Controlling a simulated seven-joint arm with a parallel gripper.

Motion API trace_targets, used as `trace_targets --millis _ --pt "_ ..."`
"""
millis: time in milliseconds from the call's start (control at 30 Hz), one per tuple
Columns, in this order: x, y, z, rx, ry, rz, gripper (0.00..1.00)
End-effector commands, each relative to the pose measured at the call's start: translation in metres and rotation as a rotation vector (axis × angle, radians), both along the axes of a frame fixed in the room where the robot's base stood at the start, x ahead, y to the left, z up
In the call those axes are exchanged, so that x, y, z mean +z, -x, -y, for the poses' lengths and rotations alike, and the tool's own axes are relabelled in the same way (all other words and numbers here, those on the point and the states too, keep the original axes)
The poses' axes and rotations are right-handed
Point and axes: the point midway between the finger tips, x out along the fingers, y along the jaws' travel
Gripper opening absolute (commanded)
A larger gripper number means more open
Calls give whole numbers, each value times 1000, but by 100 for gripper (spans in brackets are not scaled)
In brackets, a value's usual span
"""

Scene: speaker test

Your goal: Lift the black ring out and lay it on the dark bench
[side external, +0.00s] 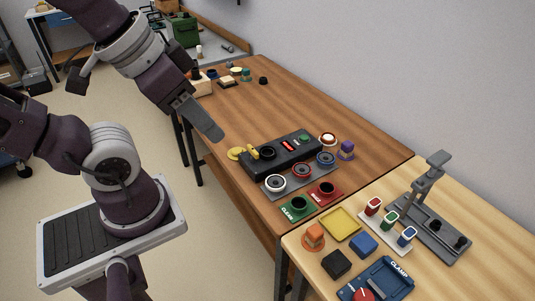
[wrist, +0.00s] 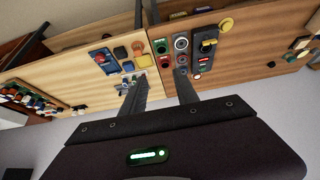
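Several black rings show, and I cannot tell which one the task means. A third dark round part (side external: 267,152) is on top of the black test box (side external: 290,158). A grey tray (side external: 296,187) beside the box holds white, red and blue-rimmed round parts. All stand on the dark bench (side external: 325,112). My gripper (side external: 214,132) hangs in the air left of the box. In the wrist view my gripper (wrist: 162,73) is open, with nothing between the fingers.
A lighter table (side external: 483,222) adjoins the dark bench. It holds a grey clamp stand (side external: 428,190), a yellow tray (side external: 340,223), a blue clamp box (side external: 378,280) and small coloured blocks. A purple part (side external: 346,149) stands beside the box. The bench's middle behind the box is clear.

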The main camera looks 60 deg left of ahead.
Motion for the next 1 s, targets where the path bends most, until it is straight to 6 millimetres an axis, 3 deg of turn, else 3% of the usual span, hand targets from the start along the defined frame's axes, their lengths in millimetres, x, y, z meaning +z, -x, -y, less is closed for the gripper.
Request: trace_targets --millis 467,667,1000 --pt "0 0 0 0 0 0 36" --pt "0 0 0 0 0 0 74" --pt "-1 -7 -3 12 -6 -6 75"
